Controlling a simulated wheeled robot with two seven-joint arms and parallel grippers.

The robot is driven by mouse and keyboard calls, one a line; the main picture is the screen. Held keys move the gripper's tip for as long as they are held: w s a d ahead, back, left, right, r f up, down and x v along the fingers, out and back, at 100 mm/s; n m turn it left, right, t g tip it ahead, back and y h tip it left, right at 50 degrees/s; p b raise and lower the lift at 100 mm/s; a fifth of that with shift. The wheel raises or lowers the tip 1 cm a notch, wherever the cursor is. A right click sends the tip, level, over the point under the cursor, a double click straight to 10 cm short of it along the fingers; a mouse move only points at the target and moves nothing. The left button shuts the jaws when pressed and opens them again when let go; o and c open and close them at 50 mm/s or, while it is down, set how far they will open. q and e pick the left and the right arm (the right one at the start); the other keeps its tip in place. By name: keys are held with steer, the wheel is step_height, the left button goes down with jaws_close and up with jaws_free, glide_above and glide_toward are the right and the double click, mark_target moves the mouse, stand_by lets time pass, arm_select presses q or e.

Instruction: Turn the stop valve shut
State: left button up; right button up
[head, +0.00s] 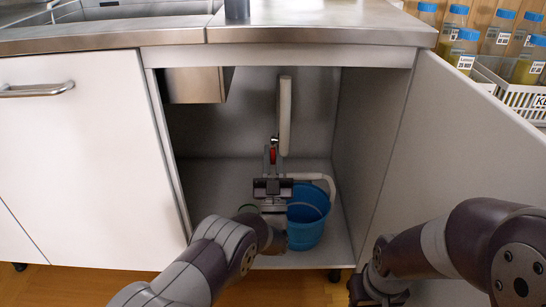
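The stop valve's red handle (273,156) shows inside the open cabinet, below a white vertical pipe (285,115). A small metal fitting sits just above the red part. My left gripper (272,160) reaches into the cabinet with its fingers at the red handle, one on each side of it as seen from here. Whether the fingers touch or press the handle is too small to tell. The gripper body hides the lower part of the valve. My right gripper (368,291) is low in front of the cabinet, partly cut off by the picture's bottom edge.
A blue bucket (306,228) stands on the cabinet floor, just right of my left gripper, with a white bent pipe (322,181) above it. The open door (455,150) is at the right. A metal box-like part (196,86) hangs at the upper left. Bottles (460,50) stand at the upper right.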

arm_select(q)
steer(key=shift+o, duration=1.1)
steer(key=shift+s+f, duration=0.15)
steer(key=p+v, duration=0.4)
steer(key=v, duration=0.8)
steer(key=shift+s+f, duration=0.1)
